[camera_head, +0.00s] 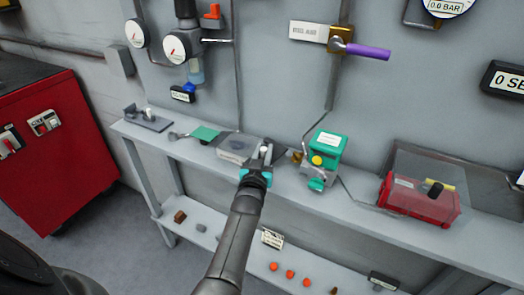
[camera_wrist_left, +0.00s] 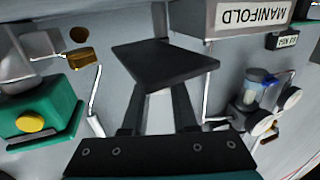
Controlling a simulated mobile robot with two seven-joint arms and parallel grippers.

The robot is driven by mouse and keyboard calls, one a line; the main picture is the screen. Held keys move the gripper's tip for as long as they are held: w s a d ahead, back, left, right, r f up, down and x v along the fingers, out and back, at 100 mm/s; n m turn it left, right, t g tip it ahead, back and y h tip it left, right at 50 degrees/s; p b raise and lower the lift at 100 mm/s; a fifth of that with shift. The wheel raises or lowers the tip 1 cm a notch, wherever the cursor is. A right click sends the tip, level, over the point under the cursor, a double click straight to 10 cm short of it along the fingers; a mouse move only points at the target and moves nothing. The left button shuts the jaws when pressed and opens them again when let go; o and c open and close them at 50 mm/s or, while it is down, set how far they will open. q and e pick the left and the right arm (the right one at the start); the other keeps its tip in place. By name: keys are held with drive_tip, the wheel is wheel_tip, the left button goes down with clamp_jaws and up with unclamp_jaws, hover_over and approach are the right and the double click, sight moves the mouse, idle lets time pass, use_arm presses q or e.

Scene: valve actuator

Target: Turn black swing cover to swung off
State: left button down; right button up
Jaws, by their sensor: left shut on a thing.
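My left gripper (camera_head: 264,156) reaches in from below to the workbench, between the grey manifold box (camera_head: 236,148) and the green actuator (camera_head: 324,150). In the left wrist view, the black swing cover (camera_wrist_left: 165,62) is a flat dark plate at the fingertips. My left gripper (camera_wrist_left: 158,100) is shut on it. The manifold box's label (camera_wrist_left: 252,14) shows upside down behind the plate. In the head view the gripper hides much of the cover, and its exact swing angle cannot be told. My right gripper is not in view.
A brass fitting (camera_head: 298,158) and the green actuator stand close to the right of the gripper. A red box (camera_head: 418,200) sits further right, and a grey fixture (camera_head: 147,118) at the bench's left end. Gauges and a purple-handled valve (camera_head: 366,51) are on the wall above.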

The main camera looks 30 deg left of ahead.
use_arm(q)
drive_tip(key=shift+w+d+r, duration=0.1)
drive_tip(key=shift+d+r, duration=0.05)
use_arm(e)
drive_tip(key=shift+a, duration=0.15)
use_arm(q)
drive_tip(key=c, duration=0.7)
unclamp_jaws()
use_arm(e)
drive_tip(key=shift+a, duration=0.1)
